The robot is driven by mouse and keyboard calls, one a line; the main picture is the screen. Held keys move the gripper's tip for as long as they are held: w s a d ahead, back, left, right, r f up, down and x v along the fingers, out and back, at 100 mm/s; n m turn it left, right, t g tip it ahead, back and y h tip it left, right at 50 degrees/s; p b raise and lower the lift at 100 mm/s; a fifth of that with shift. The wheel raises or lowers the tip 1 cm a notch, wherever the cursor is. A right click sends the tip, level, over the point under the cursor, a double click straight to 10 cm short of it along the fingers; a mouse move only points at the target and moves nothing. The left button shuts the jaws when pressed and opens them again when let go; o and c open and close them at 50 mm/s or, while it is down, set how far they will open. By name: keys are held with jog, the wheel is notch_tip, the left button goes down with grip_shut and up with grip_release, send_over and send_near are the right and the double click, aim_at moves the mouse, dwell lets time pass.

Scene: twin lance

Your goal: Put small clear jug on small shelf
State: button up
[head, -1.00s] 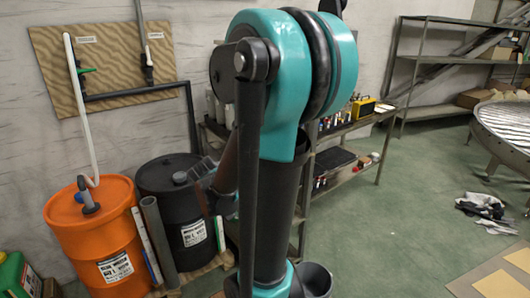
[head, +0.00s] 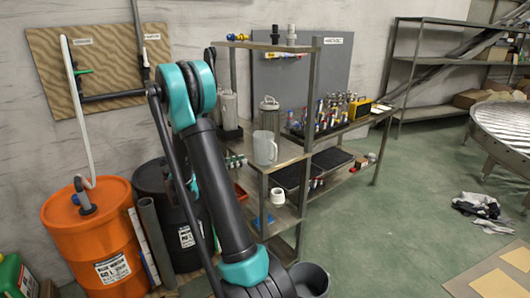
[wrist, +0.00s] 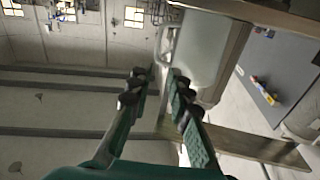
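A pale, translucent jug (head: 265,148) stands upright on the middle level of the narrow metal shelf unit (head: 284,150) in the head view. In the wrist view the jug (wrist: 193,48) is at the top centre, seen at an angle, with its handle side toward my fingers. My gripper (wrist: 159,80) has its two green fingers apart, with an empty gap between the dark tips. The tips are close to the jug's handle side; I cannot tell whether they touch it. In the head view my gripper is hidden behind my arm.
A grey metal canister (head: 269,112) stands behind the jug. A white fitting (head: 277,196) sits on the level below. Shelf posts flank the jug. An orange drum (head: 97,240) and black drum (head: 165,190) stand left.

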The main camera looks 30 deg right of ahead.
send_near(276, 153)
jog(key=d, duration=0.5)
jog(key=shift+w+f, duration=0.1)
jog(key=shift+f, duration=0.1)
jog(key=shift+s+d+f, duration=0.1)
jog(key=shift+s+d, duration=0.15)
jog(key=shift+d, duration=1.05)
jog(key=shift+s+d, duration=0.2)
jog(key=shift+d, duration=1.1)
grip_shut()
